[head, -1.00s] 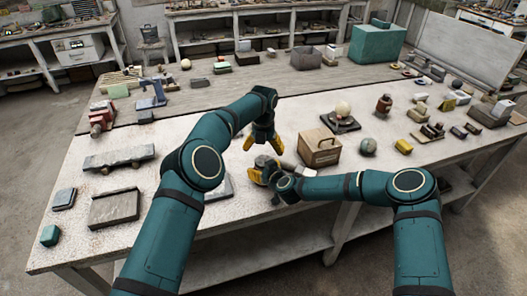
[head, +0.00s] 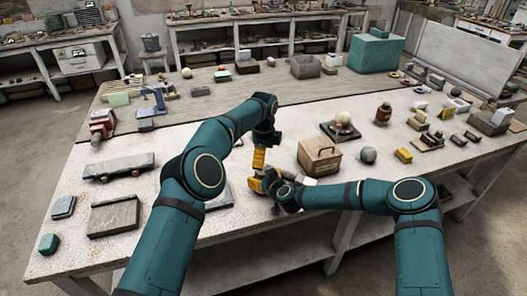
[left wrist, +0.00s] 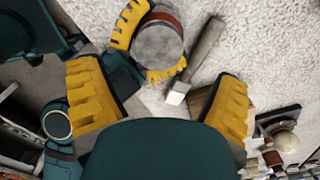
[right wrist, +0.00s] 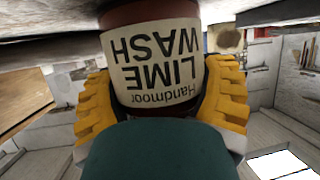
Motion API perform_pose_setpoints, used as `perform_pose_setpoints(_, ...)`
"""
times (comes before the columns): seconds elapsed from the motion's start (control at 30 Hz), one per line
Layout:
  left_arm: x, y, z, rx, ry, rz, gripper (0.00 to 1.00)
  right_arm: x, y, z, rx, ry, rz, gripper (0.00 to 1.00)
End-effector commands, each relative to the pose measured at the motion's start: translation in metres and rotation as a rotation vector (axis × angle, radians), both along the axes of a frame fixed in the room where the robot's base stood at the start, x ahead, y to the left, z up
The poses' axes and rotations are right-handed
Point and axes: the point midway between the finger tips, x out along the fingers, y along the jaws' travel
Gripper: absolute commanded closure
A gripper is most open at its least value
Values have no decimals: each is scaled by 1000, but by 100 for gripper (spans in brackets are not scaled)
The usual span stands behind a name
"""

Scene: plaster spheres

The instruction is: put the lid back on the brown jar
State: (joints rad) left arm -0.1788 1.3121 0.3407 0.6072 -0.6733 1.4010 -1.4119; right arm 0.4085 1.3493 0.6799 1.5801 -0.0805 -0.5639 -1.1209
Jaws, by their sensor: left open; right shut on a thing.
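A brown jar (right wrist: 150,60) with a cream "Handmoor Lime Wash" label is held between the yellow fingers of my right gripper (right wrist: 160,100). In the left wrist view its round top is flat grey with a reddish-brown rim (left wrist: 158,42); I cannot tell whether that grey disc is a lid. The right gripper (head: 262,184) is low over the near table edge in the head view, where the jar is mostly hidden. My left gripper (head: 259,160) is just above it, pointing down. In the left wrist view its fingers (left wrist: 157,102) are wide apart and empty. I make out no separate lid.
A grey-handled tool (left wrist: 197,62) lies beside the jar. A wooden box (head: 320,157) stands right of the grippers. Another small brown jar (head: 383,114) stands farther right, near a grey-green sphere (head: 368,155). A flat tray (head: 114,214) lies at left.

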Motion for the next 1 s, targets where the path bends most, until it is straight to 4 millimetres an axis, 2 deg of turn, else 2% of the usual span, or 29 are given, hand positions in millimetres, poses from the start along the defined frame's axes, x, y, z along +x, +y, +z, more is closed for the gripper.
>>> perform_pose_setpoints(1.0, -1, 0, 15, 5, 2, 1884, 9, 1, 0, 1, 0, -3, -1, 100)
